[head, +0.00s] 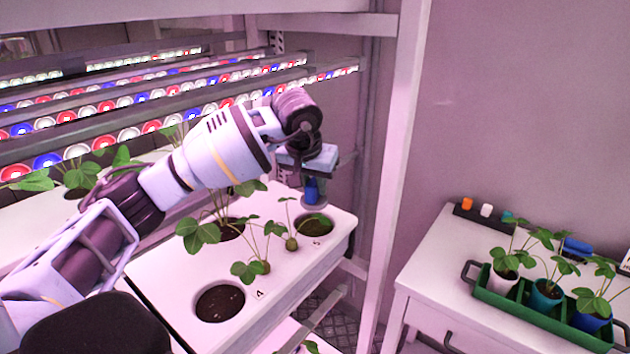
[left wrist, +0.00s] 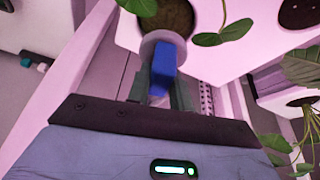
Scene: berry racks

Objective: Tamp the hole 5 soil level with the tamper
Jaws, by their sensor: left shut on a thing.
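My left gripper (head: 312,172) is shut on the blue handle of the tamper (head: 311,190), which points down with a round grey foot. The foot is over the back part of hole 5 (head: 317,226), a round hole with dark soil in the white planter (head: 175,272). In the left wrist view the blue tamper (left wrist: 163,66) sits between the fingers, and its grey foot partly covers the soil of a hole (left wrist: 172,14). I cannot tell whether the foot touches the soil. My right gripper is not in view.
Strawberry plants (head: 270,240) stand left of hole 5, with leaves close to it. Hole 4 (head: 220,302) holds bare soil at the front. A rack post (head: 392,180) rises at the right. A green tray (head: 530,318) with potted plants stands on a white cabinet (head: 425,260).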

